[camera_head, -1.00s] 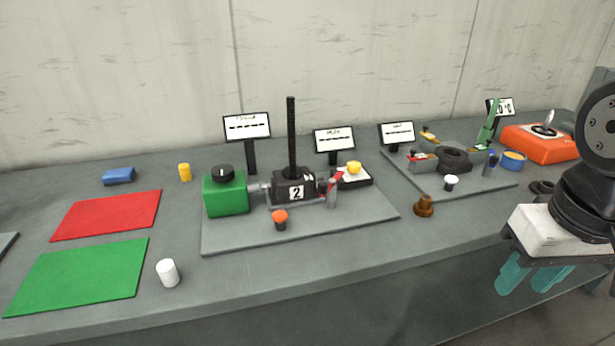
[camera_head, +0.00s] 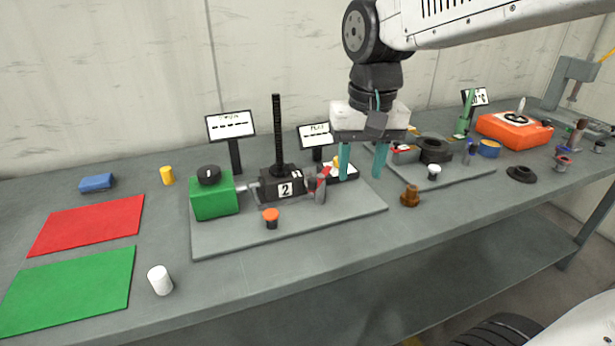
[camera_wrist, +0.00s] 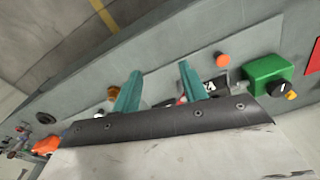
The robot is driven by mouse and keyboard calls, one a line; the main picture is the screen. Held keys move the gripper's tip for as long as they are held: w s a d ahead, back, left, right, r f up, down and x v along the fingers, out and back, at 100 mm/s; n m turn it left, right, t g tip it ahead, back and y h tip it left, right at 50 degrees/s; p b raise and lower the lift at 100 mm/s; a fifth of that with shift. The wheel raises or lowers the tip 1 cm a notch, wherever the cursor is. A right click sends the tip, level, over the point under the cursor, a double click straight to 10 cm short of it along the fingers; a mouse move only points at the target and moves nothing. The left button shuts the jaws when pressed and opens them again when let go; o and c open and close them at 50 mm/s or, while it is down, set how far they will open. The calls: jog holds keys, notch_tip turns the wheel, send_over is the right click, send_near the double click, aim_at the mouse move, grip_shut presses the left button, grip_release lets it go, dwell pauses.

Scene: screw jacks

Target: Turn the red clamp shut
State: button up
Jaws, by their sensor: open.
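The red clamp (camera_head: 322,178) is a small red lever on a grey post, at the right side of the black screw jack (camera_head: 284,186) marked 2. In the wrist view, a small red bit shows beside the right finger, mostly hidden. My gripper (camera_head: 361,177) points down with its two teal fingers apart and nothing between them. It is just right of the red clamp, over the right part of the grey baseplate (camera_head: 230,241), apart from the lever. The gripper's fingers also show in the wrist view (camera_wrist: 160,72).
A green box (camera_head: 213,200) with a black knob is left of the jack. An orange button (camera_head: 271,215) stands in front. A small sign (camera_head: 315,135) and white-topped box (camera_head: 342,171) stand close to my fingers. A brown knob (camera_head: 410,196) is to the right.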

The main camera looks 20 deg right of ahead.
aim_at(312, 179)
jog(key=w+f+m, duration=0.1)
jog(key=w, duration=0.4)
jog(key=w+a+f+m, duration=0.1)
jog(key=w+f, duration=0.1)
jog(key=w, duration=0.3)
jog(key=w+a+f+m, duration=0.1)
jog(key=w, duration=0.5)
jog(key=shift+a+f+g, duration=0.1)
jog(key=shift+f+g, duration=0.1)
jog(key=shift+g, duration=0.1)
jog(key=shift+w+f, duration=0.1)
jog(key=shift+f, duration=0.2)
notch_tip(312, 179, down, 7)
jog(key=shift+f, duration=0.1)
grip_shut()
